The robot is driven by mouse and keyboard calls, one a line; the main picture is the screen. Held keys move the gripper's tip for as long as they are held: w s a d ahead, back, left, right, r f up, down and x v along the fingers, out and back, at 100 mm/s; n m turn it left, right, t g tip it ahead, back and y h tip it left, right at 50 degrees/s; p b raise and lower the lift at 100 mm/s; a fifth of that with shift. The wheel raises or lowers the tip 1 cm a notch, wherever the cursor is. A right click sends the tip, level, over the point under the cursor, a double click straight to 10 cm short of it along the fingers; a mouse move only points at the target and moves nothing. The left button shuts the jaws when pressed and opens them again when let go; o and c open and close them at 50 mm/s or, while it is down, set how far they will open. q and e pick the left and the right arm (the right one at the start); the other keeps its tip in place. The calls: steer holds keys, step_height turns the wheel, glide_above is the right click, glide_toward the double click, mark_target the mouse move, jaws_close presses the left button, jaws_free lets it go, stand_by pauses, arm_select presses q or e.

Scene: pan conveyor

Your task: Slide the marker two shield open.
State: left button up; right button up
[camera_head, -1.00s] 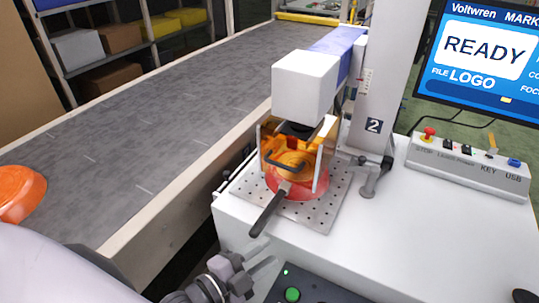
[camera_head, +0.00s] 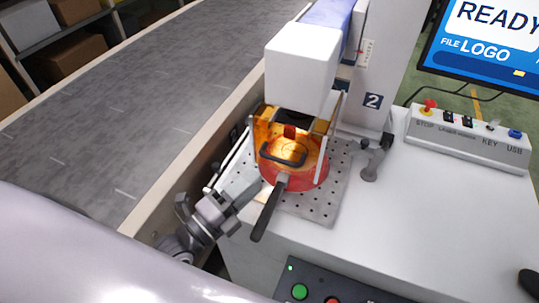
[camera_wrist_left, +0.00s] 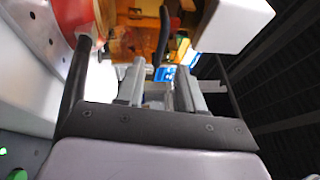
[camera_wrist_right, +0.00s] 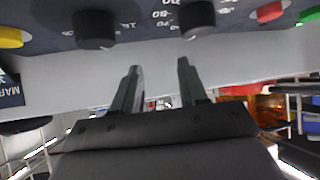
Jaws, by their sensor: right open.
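Marker two is the white machine (camera_head: 300,70) with a "2" on its column. Its amber see-through shield (camera_head: 264,125) stands below the head, with a dark bar handle (camera_head: 283,160) on its front. A red pan (camera_head: 308,178) sits behind and under the shield, its black handle pointing at me. My left gripper (camera_head: 250,192) is left of the pan handle, below the shield handle and apart from it. In the left wrist view its fingers (camera_wrist_left: 160,80) are parted and empty, with the shield handle (camera_wrist_left: 163,35) beyond them. My right gripper (camera_wrist_right: 160,75) is open and empty in its wrist view, facing a knobbed panel.
The pan handle (camera_head: 268,212) juts out close to the left gripper. A grey conveyor (camera_head: 120,120) runs along the left. A clamp lever (camera_head: 371,160) stands at the right of the perforated plate (camera_head: 318,205).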

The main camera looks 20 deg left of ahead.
mark_target(285, 131)
arm_select(q)
steer(key=shift+p+x, duration=0.45)
steer(key=shift+x, duration=3.1)
steer(key=shift+r, duration=0.1)
jaws_close()
